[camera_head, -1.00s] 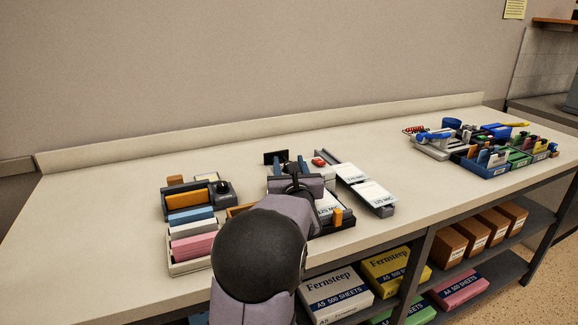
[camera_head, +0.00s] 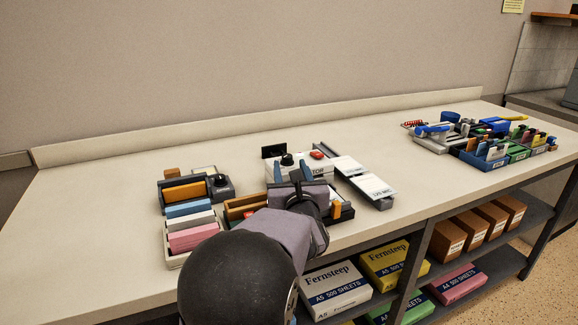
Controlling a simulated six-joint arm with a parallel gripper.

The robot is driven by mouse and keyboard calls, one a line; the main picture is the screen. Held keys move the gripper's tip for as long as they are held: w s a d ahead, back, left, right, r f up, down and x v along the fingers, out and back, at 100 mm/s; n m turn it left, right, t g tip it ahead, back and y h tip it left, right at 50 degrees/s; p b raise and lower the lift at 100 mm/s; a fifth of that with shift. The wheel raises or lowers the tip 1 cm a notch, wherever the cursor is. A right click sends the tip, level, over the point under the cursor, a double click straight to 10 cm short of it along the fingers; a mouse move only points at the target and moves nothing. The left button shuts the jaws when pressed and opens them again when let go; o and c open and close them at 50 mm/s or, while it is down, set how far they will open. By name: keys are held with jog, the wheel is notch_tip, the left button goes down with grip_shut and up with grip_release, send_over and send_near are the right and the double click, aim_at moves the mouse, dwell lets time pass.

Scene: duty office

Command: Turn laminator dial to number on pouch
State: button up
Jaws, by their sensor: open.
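The laminator (camera_head: 328,163) is a pale unit in the middle of the bench, with a red button on top. Its black dial (camera_head: 287,159) stands at the left of the top, before a small dark upright plate. The dial's pointer and numbers are too small to read. A white pouch (camera_head: 372,187) lies on the grey tray at the right; its print looks like "125 MIC", but is not sure. My gripper (camera_head: 294,176) is open and empty, just on the near side of the dial and apart from it. My arm hides part of the laminator's front.
At the left, a rack (camera_head: 191,238) holds blue, white and pink pads, beside a grey device with a black knob (camera_head: 222,181). An orange block (camera_head: 336,209) stands right of my wrist. Stationery trays (camera_head: 484,162) stand far right. Bare bench lies between.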

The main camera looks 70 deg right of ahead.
jog(key=shift+s+a, duration=0.15)
jog(key=shift+a, duration=0.05)
